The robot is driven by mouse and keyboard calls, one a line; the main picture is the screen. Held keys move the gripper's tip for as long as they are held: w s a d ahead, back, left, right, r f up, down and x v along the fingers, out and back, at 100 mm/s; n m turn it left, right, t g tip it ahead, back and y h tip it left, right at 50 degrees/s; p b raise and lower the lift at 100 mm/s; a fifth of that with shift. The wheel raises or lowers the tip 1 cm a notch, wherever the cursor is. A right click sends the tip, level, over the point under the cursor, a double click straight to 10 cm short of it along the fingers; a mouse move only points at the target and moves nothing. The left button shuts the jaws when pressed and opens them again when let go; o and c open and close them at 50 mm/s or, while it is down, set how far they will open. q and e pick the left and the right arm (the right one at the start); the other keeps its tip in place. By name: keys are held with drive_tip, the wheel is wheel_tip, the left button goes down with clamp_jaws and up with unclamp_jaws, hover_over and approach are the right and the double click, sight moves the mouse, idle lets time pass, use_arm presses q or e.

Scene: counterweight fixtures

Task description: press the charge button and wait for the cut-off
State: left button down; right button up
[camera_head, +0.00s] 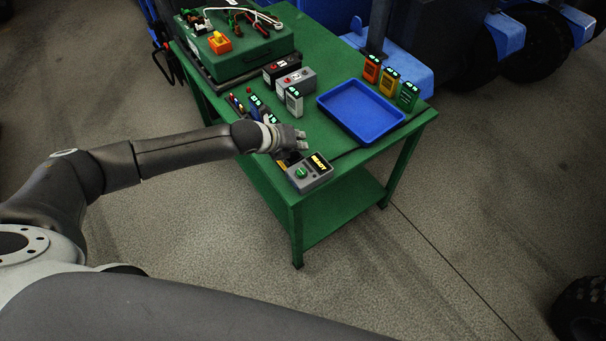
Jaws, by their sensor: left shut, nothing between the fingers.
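A grey charger box (313,180) sits at the near corner of the green table. Its small screen (319,162) reads READY in yellow, and a round green button (301,173) is on its top face. My left gripper (301,139) is shut and empty, just behind the box as seen here. It appears apart from the button, though its exact height is hard to tell. A yellow and dark item behind the box is partly hidden by the gripper. My right gripper is out of view.
A blue tray (360,111) lies empty on the table (400,139). Orange (371,69), yellow (388,81) and green (408,95) units with lit displays stand behind it. Battery-like blocks (296,80) and a large green case (245,52) with cables stand farther back.

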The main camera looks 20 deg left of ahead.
use_arm(q)
drive_tip(key=b, duration=0.7)
hover_over(299, 169)
wheel_tip(299, 169, down, 8)
drive_tip(key=shift+s+r, duration=0.1)
drive_tip(key=shift+r, duration=0.05)
drive_tip(key=shift+f+b, duration=0.55)
drive_tip(key=shift+f, duration=0.15)
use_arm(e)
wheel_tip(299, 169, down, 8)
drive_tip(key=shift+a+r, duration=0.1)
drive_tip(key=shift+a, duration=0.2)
use_arm(q)
drive_tip(key=shift+f, duration=0.4)
